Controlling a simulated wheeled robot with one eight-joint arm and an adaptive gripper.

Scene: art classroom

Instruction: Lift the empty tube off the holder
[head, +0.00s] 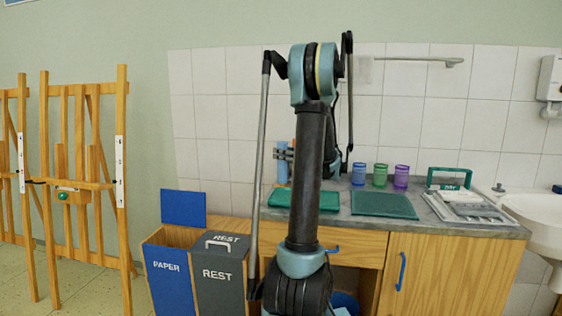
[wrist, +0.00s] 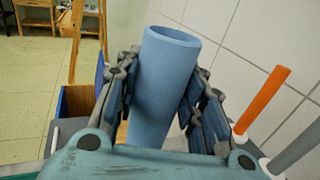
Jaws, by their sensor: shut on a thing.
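The empty tube is a light blue hollow cylinder (wrist: 160,85) in the middle of the wrist view, its open top rim facing up. My gripper (wrist: 163,90) is shut on it, with a finger pressed on each side. In the head view the tube (head: 282,170) shows upright at the left back of the counter, with my gripper (head: 284,153) around its upper part. The tube's lower end is hidden in the wrist view. I cannot make out a holder under it, nor whether the tube touches the counter.
Green mats (head: 385,204) lie on the counter; blue, green and purple cups (head: 380,175) stand behind. Bins (head: 218,275) are lower left. The tiled wall (head: 215,100) is close behind.

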